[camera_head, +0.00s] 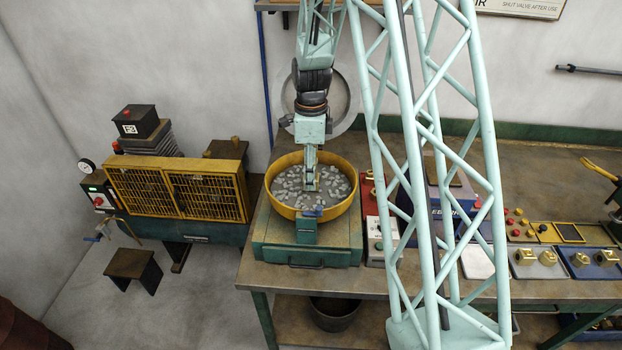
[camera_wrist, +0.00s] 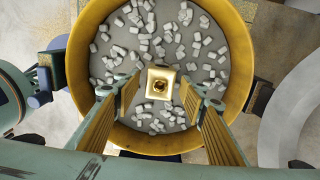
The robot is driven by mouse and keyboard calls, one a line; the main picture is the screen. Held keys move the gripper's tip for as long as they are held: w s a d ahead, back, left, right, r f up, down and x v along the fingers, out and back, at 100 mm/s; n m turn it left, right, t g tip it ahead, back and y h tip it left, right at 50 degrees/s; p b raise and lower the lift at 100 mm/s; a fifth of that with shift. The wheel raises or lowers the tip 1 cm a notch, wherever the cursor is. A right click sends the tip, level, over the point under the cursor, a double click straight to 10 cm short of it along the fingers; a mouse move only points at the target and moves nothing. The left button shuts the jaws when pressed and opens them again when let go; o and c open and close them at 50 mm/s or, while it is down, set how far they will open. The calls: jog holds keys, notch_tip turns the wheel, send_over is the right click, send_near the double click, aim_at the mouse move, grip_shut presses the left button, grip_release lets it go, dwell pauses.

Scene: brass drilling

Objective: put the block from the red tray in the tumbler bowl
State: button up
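The tumbler bowl (camera_head: 283,210) is a round yellow bowl with pale grey chips, on a green base. It fills much of the wrist view (camera_wrist: 246,68). My gripper (camera_head: 311,187) reaches down into the bowl near its middle. In the wrist view its two fingers (camera_wrist: 160,90) stand apart on either side of a square brass block (camera_wrist: 160,83).
A pale control box (camera_head: 382,240) stands right of the bowl. Grey (camera_head: 524,270) and blue (camera_head: 606,271) trays with brass parts lie at the bench's right. A yellow caged machine (camera_head: 175,190) stands to the left. My lattice structure hides part of the bench.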

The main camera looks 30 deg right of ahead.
notch_tip(320, 180, up, 10)
jog(key=shift+r, duration=0.2)
dwell(0.5)
dwell(0.6)
jog(key=s+a+r+n+t, duration=0.1)
jog(key=s+a+r+n, duration=0.5)
jog(key=s+r, duration=0.3)
jog(key=s+a+r+n+t, duration=0.1)
jog(key=s+a+r+n, duration=0.55)
jog(key=r, duration=0.35)
jog(key=s+a+r+n+t, duration=0.1)
jog(key=s+n, duration=0.5)
jog(key=s, duration=0.6)
jog(key=s+a+r+n+t, duration=0.1)
jog(key=s+a+r+n, duration=0.3)
jog(key=s, duration=0.8)
jog(key=shift+a+n, duration=0.7)
jog(key=shift+n, duration=0.55)
